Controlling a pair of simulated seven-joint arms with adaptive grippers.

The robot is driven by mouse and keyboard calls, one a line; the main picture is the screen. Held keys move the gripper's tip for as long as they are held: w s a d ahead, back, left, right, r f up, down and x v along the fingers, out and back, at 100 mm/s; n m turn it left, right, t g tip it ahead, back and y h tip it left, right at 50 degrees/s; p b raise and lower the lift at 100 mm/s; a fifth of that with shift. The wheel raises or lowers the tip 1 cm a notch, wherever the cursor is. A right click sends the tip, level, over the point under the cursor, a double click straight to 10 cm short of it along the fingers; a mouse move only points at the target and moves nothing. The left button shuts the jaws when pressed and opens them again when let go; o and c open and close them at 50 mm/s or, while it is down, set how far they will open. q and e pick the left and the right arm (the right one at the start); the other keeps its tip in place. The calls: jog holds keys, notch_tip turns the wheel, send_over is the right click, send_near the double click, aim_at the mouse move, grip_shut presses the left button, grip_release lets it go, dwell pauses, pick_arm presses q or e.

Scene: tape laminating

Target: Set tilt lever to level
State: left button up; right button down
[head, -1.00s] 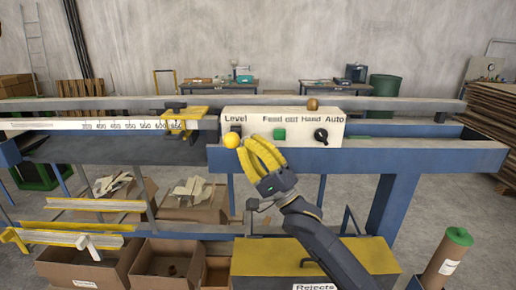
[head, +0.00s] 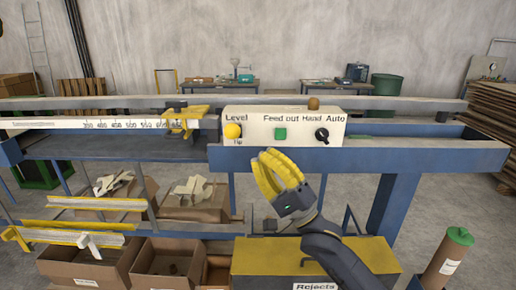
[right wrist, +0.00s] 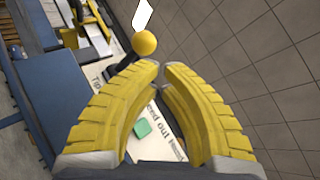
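The tilt lever's yellow ball knob (head: 232,131) is on the white control panel (head: 300,121), just under the word "Level" and above a small "Tip" label. In the right wrist view the knob (right wrist: 145,43) sits on a dark lever arm, just beyond my fingertips. My right gripper (head: 269,154) has yellow ribbed fingers and is below and right of the knob, apart from it. In the right wrist view its fingertips (right wrist: 160,70) are nearly together with nothing between them. My left gripper is not in view.
The panel also has a green button (head: 281,134) and a black rotary knob (head: 322,135). A brown knob (head: 313,103) tops the panel. A yellow clamp (head: 188,116) stands on the ruler to the left. A yellow-topped rejects box (head: 315,257) is below.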

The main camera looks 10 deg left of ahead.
jog(key=shift+s+d+f, duration=0.3)
jog(key=shift+s+d, duration=0.3)
jog(key=shift+d, duration=0.05)
jog(key=shift+s+d+f, duration=0.25)
jog(key=shift+s+d, duration=0.35)
jog(key=shift+d, duration=0.05)
